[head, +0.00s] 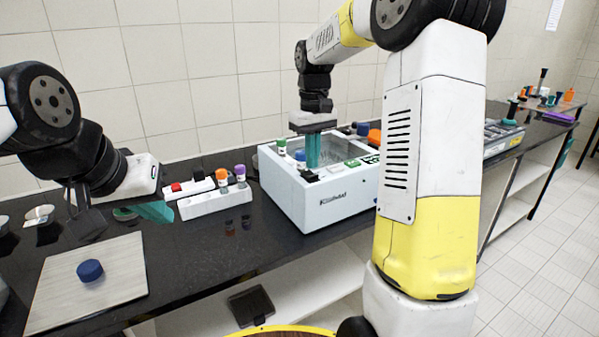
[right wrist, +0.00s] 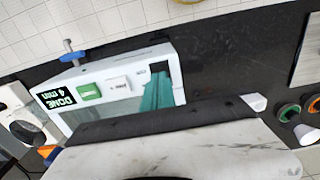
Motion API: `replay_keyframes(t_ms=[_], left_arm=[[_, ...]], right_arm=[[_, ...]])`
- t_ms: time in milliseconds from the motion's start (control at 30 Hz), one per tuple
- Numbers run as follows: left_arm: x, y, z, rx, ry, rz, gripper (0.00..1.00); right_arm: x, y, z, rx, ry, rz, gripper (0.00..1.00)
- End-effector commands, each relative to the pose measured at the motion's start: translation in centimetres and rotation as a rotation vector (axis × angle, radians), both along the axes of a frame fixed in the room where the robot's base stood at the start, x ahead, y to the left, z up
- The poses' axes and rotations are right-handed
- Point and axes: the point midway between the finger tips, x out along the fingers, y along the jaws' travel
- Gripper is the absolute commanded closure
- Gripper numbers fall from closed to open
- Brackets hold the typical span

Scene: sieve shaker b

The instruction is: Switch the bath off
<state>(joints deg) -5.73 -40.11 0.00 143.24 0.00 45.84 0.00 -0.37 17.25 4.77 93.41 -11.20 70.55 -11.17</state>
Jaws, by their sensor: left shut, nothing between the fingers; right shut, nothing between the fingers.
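The bath (head: 325,198) is a white box with an open top on the dark bench. In the right wrist view the bath (right wrist: 112,72) shows a panel with a display (right wrist: 54,97) reading "DONE 4 min", a green button (right wrist: 89,91) and a small white switch (right wrist: 120,83). My right gripper (head: 313,166) is shut and empty, pointing down at the bath's front panel. Its teal fingers (right wrist: 157,92) are by the panel's end, beside the switch; I cannot tell if they touch. My left gripper (head: 155,211) is shut and empty, left of the bath.
A pale board (head: 110,288) with a blue cap (head: 90,270) lies at the front left. Equipment fills the bench further right.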

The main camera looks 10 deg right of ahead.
Motion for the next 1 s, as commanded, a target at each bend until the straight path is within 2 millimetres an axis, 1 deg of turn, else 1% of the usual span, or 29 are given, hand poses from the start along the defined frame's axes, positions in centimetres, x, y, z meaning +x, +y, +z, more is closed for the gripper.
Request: replay_keyframes(t_ms=[333, 1000], left_arm=[[0.0, 0.0, 0.0, 0.000, 0.000, 0.000, 1.00], [0.0, 0.0, 0.0, 0.000, 0.000, 0.000, 1.00]], right_arm=[[0.0, 0.0, -0.1, 0.000, 0.000, 0.000, 1.00], [0.0, 0.0, -1.1, 0.000, 0.001, 0.000, 1.00]])
